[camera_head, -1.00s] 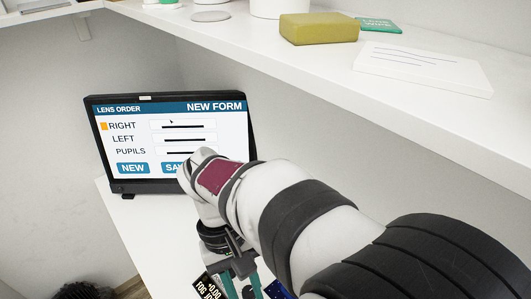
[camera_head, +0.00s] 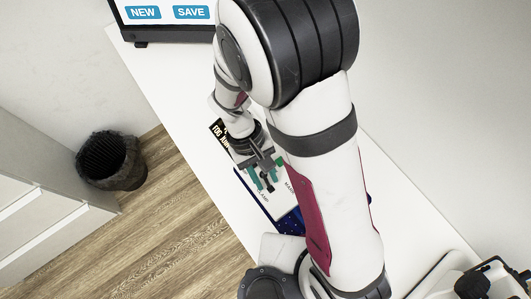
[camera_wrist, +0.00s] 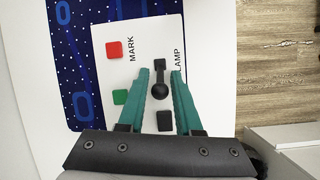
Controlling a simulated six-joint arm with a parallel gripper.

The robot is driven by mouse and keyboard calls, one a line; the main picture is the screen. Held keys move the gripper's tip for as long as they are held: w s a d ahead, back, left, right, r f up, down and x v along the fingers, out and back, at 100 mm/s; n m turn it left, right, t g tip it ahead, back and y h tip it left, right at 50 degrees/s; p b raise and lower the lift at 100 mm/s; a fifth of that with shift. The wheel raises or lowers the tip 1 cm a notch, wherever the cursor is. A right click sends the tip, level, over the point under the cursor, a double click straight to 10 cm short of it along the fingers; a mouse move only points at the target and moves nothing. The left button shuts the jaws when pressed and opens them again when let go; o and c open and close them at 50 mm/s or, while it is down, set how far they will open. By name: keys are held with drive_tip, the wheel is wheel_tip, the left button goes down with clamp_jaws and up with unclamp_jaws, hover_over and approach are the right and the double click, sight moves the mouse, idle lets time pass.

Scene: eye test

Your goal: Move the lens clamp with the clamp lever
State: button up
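In the wrist view, a white panel (camera_wrist: 115,78) is lettered "MARK" and, partly covered, "LAMP". Beside "LAMP" is the black clamp lever with a round knob (camera_wrist: 160,91). A black block lies at each side of the knob along its line. My gripper (camera_wrist: 159,74) has two teal fingers, apart, one on each side of the knob. Gaps show between knob and fingers; the height above the panel is unclear. In the head view my gripper (camera_head: 263,186) hangs over the panel, and the lever is not clear there. I cannot make out the lens clamp itself.
A red button (camera_wrist: 114,49) and a green button (camera_wrist: 120,97) sit by "MARK". A blue patterned mat (camera_wrist: 72,62) lies beside the panel. In the head view are a monitor (camera_head: 167,30), a black bin (camera_head: 111,160) on the wooden floor and a small dark display (camera_head: 218,130).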

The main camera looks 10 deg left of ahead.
clamp_jaws()
drive_tip(key=shift+s+d+r+t+y, duration=0.1)
drive_tip(key=shift+s+d+t+y, duration=0.15)
drive_tip(key=shift+t+y, duration=0.3)
drive_tip(key=shift+s+d+r+t+y, duration=0.1)
drive_tip(key=shift+s+d+t+y, duration=0.1)
drive_tip(key=shift+t+y, duration=0.3)
unclamp_jaws()
drive_tip(key=shift+w, duration=0.1)
